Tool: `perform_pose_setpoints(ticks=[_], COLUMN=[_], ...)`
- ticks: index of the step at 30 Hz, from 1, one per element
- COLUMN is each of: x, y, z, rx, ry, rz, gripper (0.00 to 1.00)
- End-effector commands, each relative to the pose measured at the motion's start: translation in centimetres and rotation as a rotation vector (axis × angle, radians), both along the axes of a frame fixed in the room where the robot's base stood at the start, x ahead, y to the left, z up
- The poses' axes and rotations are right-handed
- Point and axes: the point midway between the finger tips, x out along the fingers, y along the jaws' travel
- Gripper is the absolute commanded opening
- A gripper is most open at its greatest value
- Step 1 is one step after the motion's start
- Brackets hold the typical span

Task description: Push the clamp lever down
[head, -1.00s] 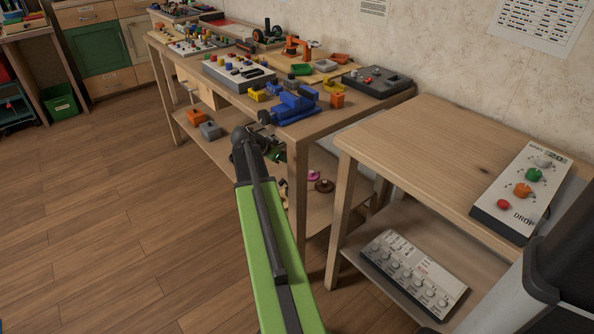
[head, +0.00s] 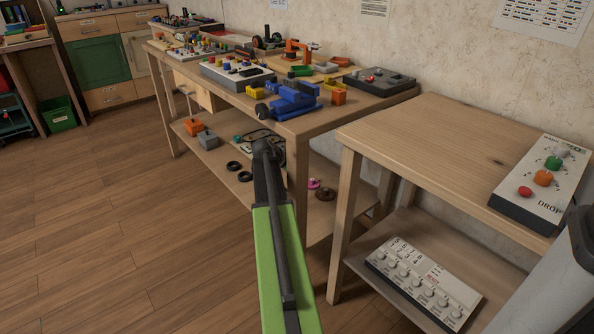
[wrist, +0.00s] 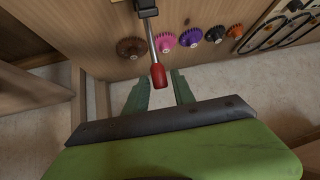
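The clamp lever, a thin metal rod with a red grip (wrist: 158,76), shows in the wrist view. It hangs from a dark mount (wrist: 147,8) at the top of that picture. My gripper (wrist: 160,82) has its two green fingers apart, and the lower end of the red grip appears between the fingertips. I cannot tell whether the fingers touch it. In the head view my arm hides the gripper, and I cannot make out the lever there.
The workbench (head: 330,112) holds a blue vise (head: 291,98) and several parts. Rings and gears lie on its lower shelf (head: 220,158). A side table (head: 430,135) with a control box (head: 541,182) stands at right. Floor is clear at left.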

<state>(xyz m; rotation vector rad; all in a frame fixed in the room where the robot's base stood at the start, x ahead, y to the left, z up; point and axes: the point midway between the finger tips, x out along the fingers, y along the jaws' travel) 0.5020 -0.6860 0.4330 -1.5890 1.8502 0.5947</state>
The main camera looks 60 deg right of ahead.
Motion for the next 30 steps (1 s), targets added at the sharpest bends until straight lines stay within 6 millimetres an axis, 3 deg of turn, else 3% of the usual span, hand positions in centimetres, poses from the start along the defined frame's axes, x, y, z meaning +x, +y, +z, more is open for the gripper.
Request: perform_pose_setpoints(ticks=[1, 6, 30], x=[0.0, -0.02, -0.2], y=[0.01, 0.02, 0.09], z=[0.0, -0.01, -0.07], rx=[0.0, 0.0, 0.003], ry=[0.0, 0.001, 0.004], rz=[0.0, -0.001, -0.004], gripper=[0.22, 0.0, 0.0])
